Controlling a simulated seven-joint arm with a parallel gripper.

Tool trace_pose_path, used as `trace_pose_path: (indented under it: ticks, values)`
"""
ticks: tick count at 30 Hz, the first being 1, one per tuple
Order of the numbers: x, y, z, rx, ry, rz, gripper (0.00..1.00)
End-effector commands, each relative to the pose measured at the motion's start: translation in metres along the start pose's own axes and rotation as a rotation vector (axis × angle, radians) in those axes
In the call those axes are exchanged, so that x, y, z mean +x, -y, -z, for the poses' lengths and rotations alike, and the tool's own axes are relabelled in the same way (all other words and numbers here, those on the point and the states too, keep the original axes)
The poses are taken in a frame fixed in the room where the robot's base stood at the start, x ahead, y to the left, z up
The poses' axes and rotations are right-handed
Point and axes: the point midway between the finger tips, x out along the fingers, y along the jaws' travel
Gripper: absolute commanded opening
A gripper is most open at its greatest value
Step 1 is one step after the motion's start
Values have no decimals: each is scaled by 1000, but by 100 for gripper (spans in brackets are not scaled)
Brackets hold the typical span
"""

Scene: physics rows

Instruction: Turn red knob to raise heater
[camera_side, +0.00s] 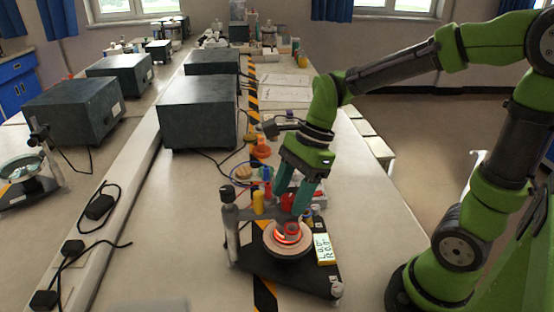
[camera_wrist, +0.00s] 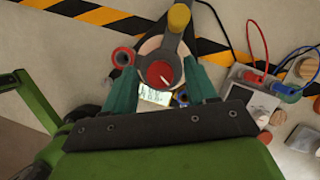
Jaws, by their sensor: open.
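The red knob (camera_wrist: 160,74) is round with a white pointer line and sits on the dark arm of the heater stand. In the side view, the red knob (camera_side: 287,201) is partly hidden by my fingers. My gripper (camera_wrist: 160,64) is open, with one teal finger on each side of the knob; I cannot tell whether either touches it. In the side view, my gripper (camera_side: 290,205) reaches down to the stand from above. The heater (camera_side: 272,240) is a pale disc with a glowing orange-red ring, low over the stand's black base (camera_side: 290,276).
A yellow knob (camera_side: 258,201) stands beside the red one, near the grey post (camera_side: 230,225). A small written card (camera_side: 322,248) is right of the heater. Cables and small lab parts (camera_wrist: 265,85) lie nearby. Dark boxes (camera_side: 199,108) stand behind on the left.

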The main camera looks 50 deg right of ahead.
Motion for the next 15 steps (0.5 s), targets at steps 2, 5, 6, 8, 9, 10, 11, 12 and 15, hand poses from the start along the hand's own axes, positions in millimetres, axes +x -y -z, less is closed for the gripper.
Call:
trace_pose_path:
  ticks: [2, 5, 6, 8, 9, 10, 11, 12, 15]
  values:
    - [1, 0, 0, 0, 0, 0, 57]
    - [1, 0, 0, 0, 0, 0, 57]
    - [1, 0, 0, 0, 0, 0, 57]
    - [1, 0, 0, 0, 0, 0, 52]
    - [0, 0, 0, 0, 0, 0, 46]
    - [0, 0, 0, 0, 0, 0, 42]
    - [0, 0, 0, 0, 0, 0, 37]
    - [0, 0, 0, 0, 0, 0, 31]
    - [0, 0, 0, 0, 0, 0, 15]
